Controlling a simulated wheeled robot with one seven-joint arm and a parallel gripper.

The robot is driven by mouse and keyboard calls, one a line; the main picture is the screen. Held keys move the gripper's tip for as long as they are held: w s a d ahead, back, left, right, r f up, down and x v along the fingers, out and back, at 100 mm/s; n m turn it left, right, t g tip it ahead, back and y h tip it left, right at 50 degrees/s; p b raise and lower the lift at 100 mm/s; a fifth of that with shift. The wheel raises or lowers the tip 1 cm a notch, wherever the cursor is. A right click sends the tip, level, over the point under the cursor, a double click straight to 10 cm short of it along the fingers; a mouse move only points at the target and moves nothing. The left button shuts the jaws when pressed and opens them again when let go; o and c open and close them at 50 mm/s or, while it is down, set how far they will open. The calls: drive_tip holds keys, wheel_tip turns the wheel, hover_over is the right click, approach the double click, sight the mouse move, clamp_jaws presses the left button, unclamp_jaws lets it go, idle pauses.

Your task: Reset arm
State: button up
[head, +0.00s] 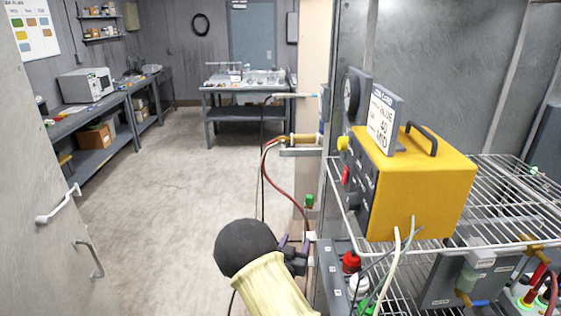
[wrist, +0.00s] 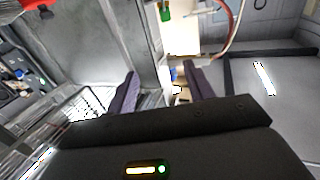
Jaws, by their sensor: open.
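My gripper (head: 295,243) shows at the lower middle of the head view, in front of the pale post at the booth's edge and left of the wire rack. Its dark purple fingers are small there and partly hidden by my arm. In the wrist view my gripper (wrist: 160,82) has its two fingers well apart, with nothing between them. It is open and empty. My arm, with a pale sleeve and a dark round joint, reaches up from the bottom of the head view.
A yellow control box (head: 435,185) with a card on top stands on the wire rack (head: 505,200) at right. Red and white bottles and cables crowd below it. A hose (head: 267,175) hangs near the post. The concrete floor (head: 165,190) at left is clear. A workbench (head: 247,98) stands behind.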

drive_tip(key=s+d+r+n+g+y, duration=0.1)
drive_tip(key=s+g, duration=0.3)
drive_tip(key=s, duration=0.6)
drive_tip(key=s+d+r+n+g+y, duration=0.1)
drive_tip(key=s+d+r+g+y, duration=0.2)
drive_tip(key=s, duration=0.7)
drive_tip(key=s+d+r+n+g+y, duration=0.2)
drive_tip(key=s+d+g, duration=0.2)
drive_tip(key=s+g, duration=0.3)
drive_tip(key=s, duration=0.4)
drive_tip(key=shift+d+r, duration=0.25)
drive_tip(key=shift+r, duration=0.05)
drive_tip(key=c, duration=0.3)
drive_tip(key=shift+w+d, duration=0.1)
drive_tip(key=shift+c, duration=0.2)
